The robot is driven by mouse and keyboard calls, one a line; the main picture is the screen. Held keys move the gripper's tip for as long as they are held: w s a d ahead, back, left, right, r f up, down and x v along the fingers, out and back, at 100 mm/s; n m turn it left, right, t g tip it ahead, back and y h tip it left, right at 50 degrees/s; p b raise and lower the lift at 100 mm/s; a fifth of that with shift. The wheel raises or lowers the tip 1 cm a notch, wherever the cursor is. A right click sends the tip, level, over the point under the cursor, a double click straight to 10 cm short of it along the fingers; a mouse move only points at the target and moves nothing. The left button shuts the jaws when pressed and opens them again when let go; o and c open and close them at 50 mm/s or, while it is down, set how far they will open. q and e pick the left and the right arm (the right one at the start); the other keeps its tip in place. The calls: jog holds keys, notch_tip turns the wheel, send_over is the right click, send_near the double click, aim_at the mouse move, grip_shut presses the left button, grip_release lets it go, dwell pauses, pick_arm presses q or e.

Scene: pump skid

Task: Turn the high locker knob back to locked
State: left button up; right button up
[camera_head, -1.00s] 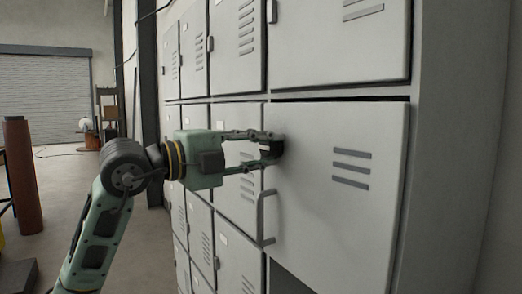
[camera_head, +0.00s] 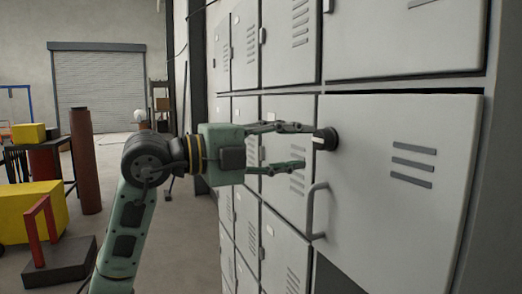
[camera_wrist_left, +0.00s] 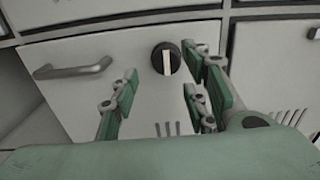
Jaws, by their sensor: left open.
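The black round knob (camera_head: 325,139) with a pale bar sits on a grey locker door (camera_head: 375,200), above the door's handle (camera_head: 312,210). In the left wrist view the knob (camera_wrist_left: 166,60) shows whole. Its bar lies at right angles to the handle (camera_wrist_left: 73,69), so level across the door. My left gripper (camera_head: 307,146) is open and empty. In the head view its upper fingertip overlaps the knob's left edge and the lower one is below it; contact cannot be told. The left gripper (camera_wrist_left: 160,82) also shows in the wrist view, with the knob beyond its fingertips. My right gripper is out of view.
Other closed lockers (camera_head: 290,40) surround this door. A dark opening (camera_head: 335,277) shows beneath it. A yellow block (camera_head: 32,211), a red bar frame (camera_head: 40,232) and a brown cylinder (camera_head: 84,160) stand at the left. Clear floor (camera_head: 180,235) lies between them and the lockers.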

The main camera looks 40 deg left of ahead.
pick_arm(q)
jog(key=v, duration=0.6)
jog(key=shift+s, duration=0.2)
jog(key=shift+a+f, duration=0.1)
dwell(0.3)
